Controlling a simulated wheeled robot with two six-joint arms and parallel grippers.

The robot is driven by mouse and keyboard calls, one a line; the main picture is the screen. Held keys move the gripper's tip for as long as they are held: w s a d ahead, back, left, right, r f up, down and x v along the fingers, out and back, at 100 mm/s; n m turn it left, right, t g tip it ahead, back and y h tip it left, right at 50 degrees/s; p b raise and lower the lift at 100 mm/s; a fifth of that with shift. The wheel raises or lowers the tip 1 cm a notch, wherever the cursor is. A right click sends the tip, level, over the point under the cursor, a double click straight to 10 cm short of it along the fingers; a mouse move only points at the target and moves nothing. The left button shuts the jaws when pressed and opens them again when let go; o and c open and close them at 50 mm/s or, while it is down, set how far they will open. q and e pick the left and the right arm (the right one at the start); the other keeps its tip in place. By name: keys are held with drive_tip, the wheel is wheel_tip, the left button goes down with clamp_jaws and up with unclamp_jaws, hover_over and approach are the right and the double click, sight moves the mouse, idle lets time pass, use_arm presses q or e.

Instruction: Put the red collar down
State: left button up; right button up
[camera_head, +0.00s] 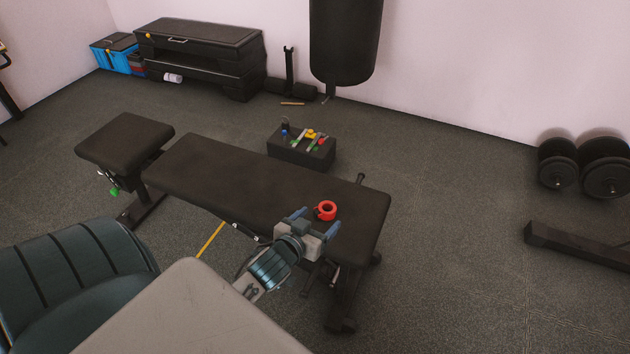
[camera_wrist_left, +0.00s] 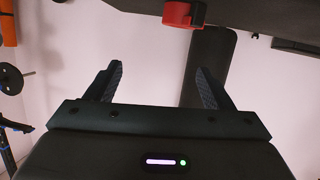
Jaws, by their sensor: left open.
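The red collar (camera_head: 326,210) lies on the black bench (camera_head: 225,172), near its right end. My left gripper (camera_head: 316,219) is at the near side of the collar, with its two fingers spread apart and nothing between them. In the left wrist view the fingers (camera_wrist_left: 159,70) are wide open. My right gripper is not in view.
A dark box (camera_head: 290,151) holding several small coloured items stands on the floor behind the bench. A punching bag (camera_head: 345,40) hangs at the back. Dumbbells (camera_head: 605,168) stand at the right. The bench top left of the collar is clear.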

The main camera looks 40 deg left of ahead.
use_arm(q)
drive_tip(key=s+d+r+m+t+h, duration=0.1)
drive_tip(key=s+d+r+t, duration=0.1)
drive_tip(key=r, duration=0.6)
drive_tip(key=s+d+r+m+t+h, duration=0.1)
drive_tip(key=s+d+r+t, duration=0.2)
drive_tip(key=r, duration=0.5)
drive_tip(key=s+d+r+m+t+h, duration=0.1)
drive_tip(key=s+d+r+t, duration=0.1)
drive_tip(key=r+t, duration=0.3)
wheel_tip(320, 180, up, 3)
drive_tip(key=shift+s+d+f, duration=0.1)
drive_tip(key=shift+s+d, duration=0.3)
drive_tip(key=shift+s, duration=0.15)
